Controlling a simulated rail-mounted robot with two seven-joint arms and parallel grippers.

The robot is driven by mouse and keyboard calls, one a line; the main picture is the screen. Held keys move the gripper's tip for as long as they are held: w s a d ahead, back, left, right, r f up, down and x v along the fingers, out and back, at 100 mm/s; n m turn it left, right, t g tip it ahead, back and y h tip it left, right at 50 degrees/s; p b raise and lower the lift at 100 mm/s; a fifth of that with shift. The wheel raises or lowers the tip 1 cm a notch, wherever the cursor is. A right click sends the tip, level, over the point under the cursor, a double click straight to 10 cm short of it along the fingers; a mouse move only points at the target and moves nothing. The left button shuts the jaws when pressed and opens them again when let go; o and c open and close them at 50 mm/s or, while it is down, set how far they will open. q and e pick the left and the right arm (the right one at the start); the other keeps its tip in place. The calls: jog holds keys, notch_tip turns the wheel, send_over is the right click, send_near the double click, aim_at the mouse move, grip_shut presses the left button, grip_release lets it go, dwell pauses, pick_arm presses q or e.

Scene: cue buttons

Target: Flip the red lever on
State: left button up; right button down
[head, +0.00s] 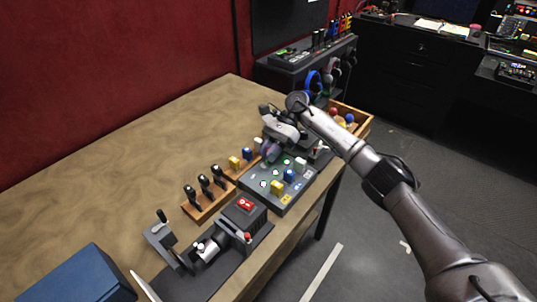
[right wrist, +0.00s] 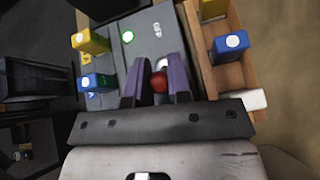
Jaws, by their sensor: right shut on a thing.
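My right gripper (head: 269,151) is over the far part of the dark grey control panel (head: 258,194), its arm coming in from the right. In the right wrist view its purple fingers (right wrist: 160,86) are shut around the red lever's round knob (right wrist: 159,82). The panel (right wrist: 147,42) behind it carries an "OFF" label beside the lever. The lever's shaft is mostly hidden by the fingers, so its tilt is hard to tell. In the head view the gripper hides the knob. My left gripper is not in view.
Yellow (right wrist: 91,41) and blue (right wrist: 97,83) blocks stand on the panel's side. A wooden rack with black-handled levers (head: 205,188) and a device with a red switch (head: 245,204) stand nearer. A blue box (head: 83,277) sits at bottom left. The table's left part (head: 110,165) is clear.

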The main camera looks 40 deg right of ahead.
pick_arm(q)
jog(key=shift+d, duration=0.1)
pick_arm(e)
jog(key=c, duration=1.1)
grip_release()
jog(key=shift+o, duration=0.2)
